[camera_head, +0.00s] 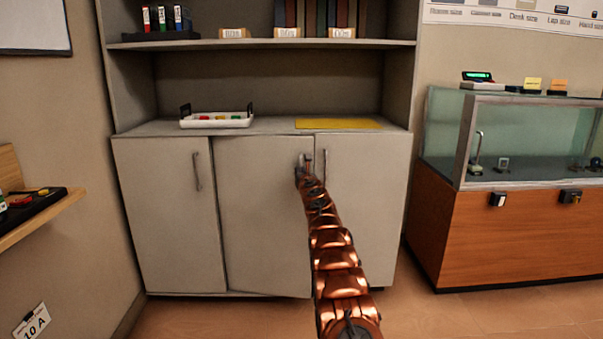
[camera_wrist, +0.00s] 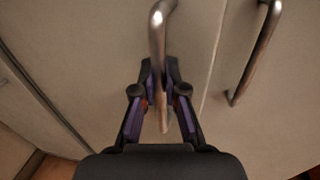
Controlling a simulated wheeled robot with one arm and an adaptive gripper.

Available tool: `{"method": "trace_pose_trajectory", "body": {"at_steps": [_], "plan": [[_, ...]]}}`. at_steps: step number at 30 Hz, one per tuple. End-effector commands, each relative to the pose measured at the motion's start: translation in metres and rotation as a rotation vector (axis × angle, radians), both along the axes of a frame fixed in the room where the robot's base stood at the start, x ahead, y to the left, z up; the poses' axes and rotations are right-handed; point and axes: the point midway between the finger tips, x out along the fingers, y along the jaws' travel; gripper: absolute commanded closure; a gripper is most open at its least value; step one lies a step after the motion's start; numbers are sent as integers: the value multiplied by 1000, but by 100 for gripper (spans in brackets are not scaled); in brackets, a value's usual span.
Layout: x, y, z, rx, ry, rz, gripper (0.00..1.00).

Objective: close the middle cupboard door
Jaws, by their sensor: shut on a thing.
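The middle cupboard door (camera_head: 262,220) is a plain grey panel, slightly ajar, with its lower right corner standing a little proud of the cupboard front. Its vertical metal handle (camera_wrist: 157,35) is near its right edge. My gripper (camera_head: 304,172) is at this handle, and in the wrist view my gripper (camera_wrist: 161,92) has its fingers closed around the lower part of the bar. My gripper and arm hide part of the handle and the door's right edge in the head view.
The left door (camera_head: 165,215) and right door (camera_head: 365,200) look shut. The right door's handle (camera_wrist: 252,55) is close beside my gripper. A white tray (camera_head: 217,121) and a yellow sheet (camera_head: 338,123) lie on the counter above. A glass display case (camera_head: 520,140) stands at the right.

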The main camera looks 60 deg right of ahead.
Motion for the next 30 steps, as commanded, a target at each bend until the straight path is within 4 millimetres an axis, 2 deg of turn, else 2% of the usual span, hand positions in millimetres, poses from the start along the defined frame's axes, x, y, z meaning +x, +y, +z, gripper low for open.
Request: {"method": "trace_pose_trajectory", "body": {"at_steps": [9,30], "plan": [[4,-9,2,0,-3,29,100],[7,-14,0,0,-2,52,100]]}}
